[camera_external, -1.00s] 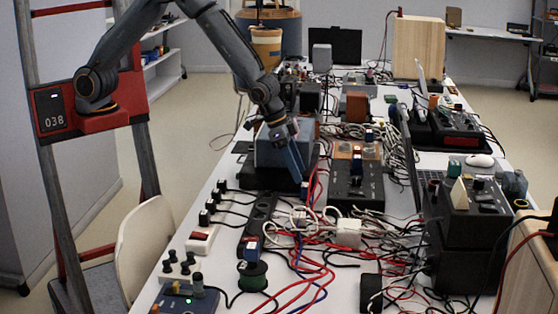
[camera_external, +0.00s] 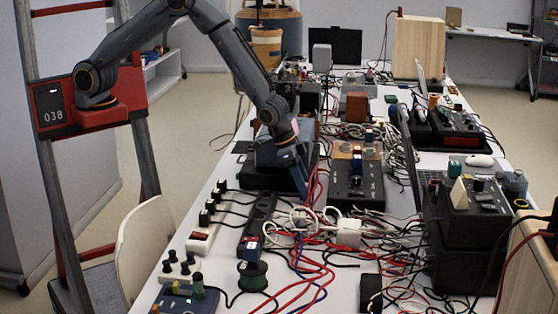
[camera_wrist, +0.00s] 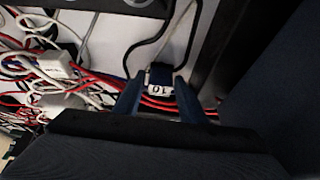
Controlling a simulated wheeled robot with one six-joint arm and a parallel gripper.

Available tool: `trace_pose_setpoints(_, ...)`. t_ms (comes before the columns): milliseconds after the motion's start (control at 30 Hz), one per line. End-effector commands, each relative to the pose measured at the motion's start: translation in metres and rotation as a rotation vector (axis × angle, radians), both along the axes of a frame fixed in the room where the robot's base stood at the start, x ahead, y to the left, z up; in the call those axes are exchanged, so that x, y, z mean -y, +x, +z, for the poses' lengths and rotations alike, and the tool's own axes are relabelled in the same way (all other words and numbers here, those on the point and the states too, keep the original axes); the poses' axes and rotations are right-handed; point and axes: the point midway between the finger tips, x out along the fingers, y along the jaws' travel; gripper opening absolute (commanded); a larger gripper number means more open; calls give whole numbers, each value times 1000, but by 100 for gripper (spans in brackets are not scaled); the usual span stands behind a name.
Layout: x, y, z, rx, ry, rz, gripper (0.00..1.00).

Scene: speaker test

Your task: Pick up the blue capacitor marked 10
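The fingers are open, with a visible gap on each side of the capacitor. In the external view my gripper (camera_external: 304,196) points down beside the black box with knobs, low over the cables. There the capacitor is hidden by the gripper or too small to make out.
Red, white and blue cables (camera_external: 310,240) lie around the gripper. A black power strip (camera_external: 259,222) is left of it, and a black box with knobs (camera_external: 357,190) is right. The table is crowded.

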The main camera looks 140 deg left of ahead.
Motion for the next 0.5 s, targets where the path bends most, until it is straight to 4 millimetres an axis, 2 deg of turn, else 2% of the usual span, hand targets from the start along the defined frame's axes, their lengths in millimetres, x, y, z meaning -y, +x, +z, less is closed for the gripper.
trace_pose_setpoints(33,0,0,0,0,0,0,28)
trace_pose_setpoints(167,0,0,0,0,0,0,6)
trace_pose_setpoints(367,0,0,0,0,0,0,5)
trace_pose_setpoints(500,0,1,8,2,2,1,5)
